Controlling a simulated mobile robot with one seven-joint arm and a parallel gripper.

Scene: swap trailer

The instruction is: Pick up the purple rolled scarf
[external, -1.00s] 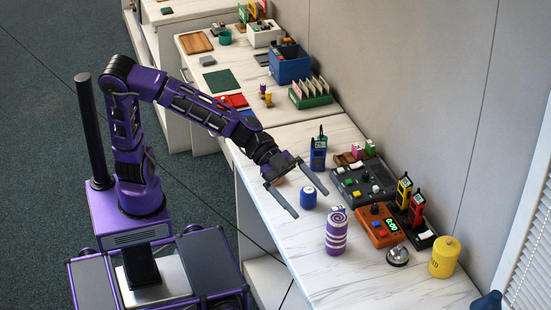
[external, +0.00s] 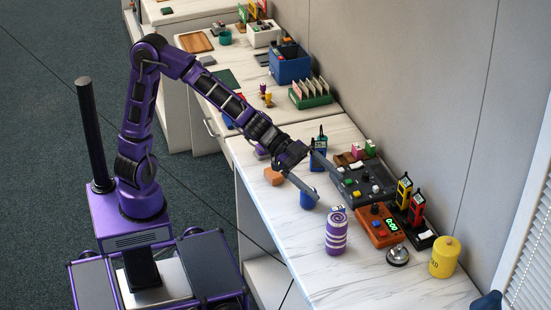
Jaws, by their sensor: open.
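The purple rolled scarf (external: 336,233) stands upright on the white marbled counter, with pale bands around it and a spiral on its top end. My gripper (external: 329,188) is open and empty, above the counter up and to the left of the scarf in the picture. Its two fingers are spread and point right, toward the scarf's side of the counter. The gripper is apart from the scarf.
An orange timer box (external: 380,228), a silver bell (external: 398,256) and a yellow canister (external: 445,258) stand right of the scarf. A grey console (external: 362,182) and a blue radio (external: 319,150) are behind my gripper. The counter's front right is clear.

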